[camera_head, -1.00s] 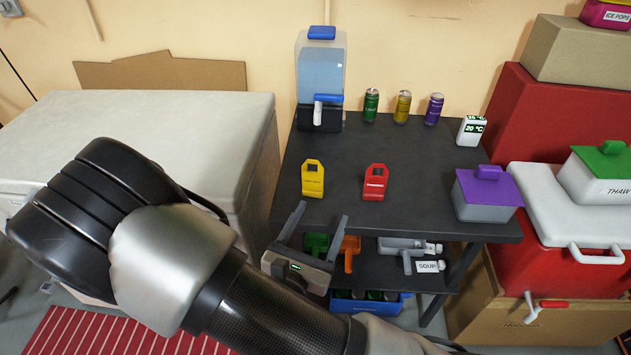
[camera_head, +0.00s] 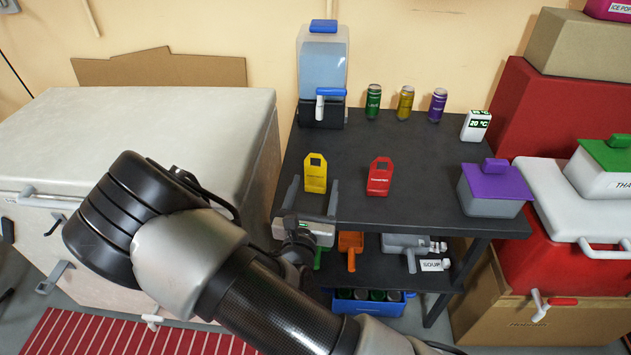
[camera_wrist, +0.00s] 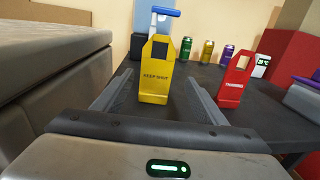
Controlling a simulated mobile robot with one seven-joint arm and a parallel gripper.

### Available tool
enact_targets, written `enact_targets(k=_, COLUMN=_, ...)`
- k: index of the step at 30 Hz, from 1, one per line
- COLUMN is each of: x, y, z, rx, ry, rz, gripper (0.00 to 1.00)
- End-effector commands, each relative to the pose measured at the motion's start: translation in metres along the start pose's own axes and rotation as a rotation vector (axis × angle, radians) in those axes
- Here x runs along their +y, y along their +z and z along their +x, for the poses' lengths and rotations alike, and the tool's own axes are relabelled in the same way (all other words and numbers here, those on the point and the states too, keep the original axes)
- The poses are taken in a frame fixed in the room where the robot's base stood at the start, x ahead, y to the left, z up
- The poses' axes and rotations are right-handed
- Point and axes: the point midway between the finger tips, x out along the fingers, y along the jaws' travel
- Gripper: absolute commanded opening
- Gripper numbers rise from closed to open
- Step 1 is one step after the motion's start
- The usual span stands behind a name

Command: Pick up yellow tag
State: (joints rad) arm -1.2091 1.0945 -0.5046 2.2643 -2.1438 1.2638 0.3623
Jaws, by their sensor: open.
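The yellow tag (camera_head: 315,174) stands upright on the dark table (camera_head: 400,165) near its front left. In the wrist view the yellow tag (camera_wrist: 156,75) shows dark lettering and a square hole near its top. My gripper (camera_head: 313,186) is open, its two fingers apart and pointing toward the tag. In the wrist view the tag appears between the fingertips of my gripper (camera_wrist: 155,85), with gaps to both fingers. Whether the fingers reach past its faces is hard to tell.
A red tag (camera_head: 380,177) stands just right of the yellow one. A purple-lidded container (camera_head: 492,190) sits at the table's right. Several cans and a water dispenser (camera_head: 322,75) stand behind. A white chest (camera_head: 190,130) is close on the left. A lower shelf holds scoops.

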Motion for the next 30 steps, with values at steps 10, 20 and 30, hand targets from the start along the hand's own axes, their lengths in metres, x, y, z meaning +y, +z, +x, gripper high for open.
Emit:
enact_targets(k=10, x=0.006, y=-0.004, z=0.045, rx=-0.002, ry=-0.002, rz=0.001, gripper=0.66)
enact_targets(k=20, x=0.007, y=-0.002, z=0.051, rx=0.0, ry=-0.002, rz=0.001, gripper=0.62)
enact_targets(k=30, x=0.007, y=-0.002, z=0.051, rx=0.0, ry=-0.002, rz=0.001, gripper=0.22)
